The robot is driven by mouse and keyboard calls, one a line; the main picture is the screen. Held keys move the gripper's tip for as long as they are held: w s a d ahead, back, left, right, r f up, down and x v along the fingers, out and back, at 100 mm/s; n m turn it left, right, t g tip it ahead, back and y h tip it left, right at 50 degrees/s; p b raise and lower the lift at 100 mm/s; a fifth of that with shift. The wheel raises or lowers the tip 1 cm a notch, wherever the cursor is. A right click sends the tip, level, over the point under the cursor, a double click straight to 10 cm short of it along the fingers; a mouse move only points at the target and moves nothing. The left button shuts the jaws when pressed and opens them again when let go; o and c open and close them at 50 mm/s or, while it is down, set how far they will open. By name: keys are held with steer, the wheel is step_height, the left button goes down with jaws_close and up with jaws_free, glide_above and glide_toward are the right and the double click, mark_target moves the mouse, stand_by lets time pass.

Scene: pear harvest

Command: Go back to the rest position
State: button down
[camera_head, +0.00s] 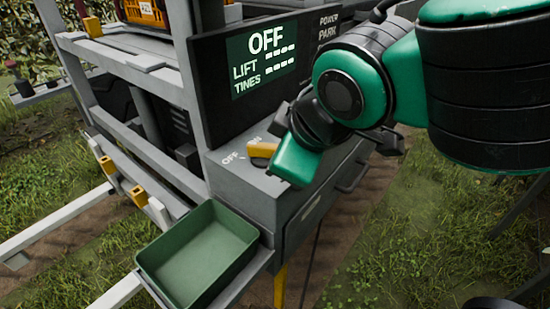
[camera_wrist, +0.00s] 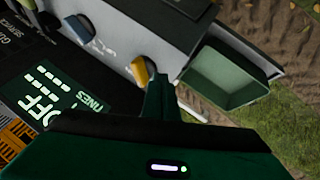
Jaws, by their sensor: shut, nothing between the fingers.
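My gripper (camera_head: 296,160) is at the end of my green and black arm, above the grey control box (camera_head: 236,183). It is shut, and nothing shows in it. In the wrist view, its green fingers (camera_wrist: 161,92) are together near the yellow knob (camera_wrist: 144,70). In the head view, the yellow knob (camera_head: 262,150) is just left of the gripper, between the OFF and ON labels. I cannot tell whether they touch. The display (camera_head: 264,56) reads OFF, with dashes beside LIFT and TINES.
An empty green tray (camera_head: 160,259) is fixed low in front of the box. A grey frame (camera_head: 122,124) with rails stands at left, an orange crate (camera_head: 148,12) on top. A blue knob (camera_wrist: 80,28) shows in the wrist view. Grass (camera_head: 400,238) at right is open.

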steer(key=v, duration=0.5)
steer(key=w+d+f+m+g+h, duration=0.1)
steer(key=w+d+f+m, duration=0.15)
steer(key=d, duration=0.45)
steer(key=w+d+f+m+g+h, duration=0.15)
steer(key=d+m, duration=0.25)
steer(key=d, duration=0.4)
steer(key=w+d+f+m+h, duration=0.2)
steer(key=d+f+m, duration=0.1)
steer(key=d, duration=0.4)
steer(key=s+d+f+m+g, duration=0.1)
steer(key=s+d+f+m, duration=0.2)
steer(key=d, duration=0.3)
steer(key=s+d+f+m+g+y, duration=0.1)
steer(key=s+d+f+m, duration=0.1)
steer(key=s+d+m, duration=0.2)
steer(key=s+d+f+m+g, duration=0.2)
steer(key=s+d+f+m, duration=0.1)
steer(key=s+d, duration=0.3)
steer(key=shift+d+f+m, duration=0.3)
steer(key=shift+d+m, duration=0.35)
steer(key=shift+d, duration=0.45)
steer(key=shift+s, duration=0.1)
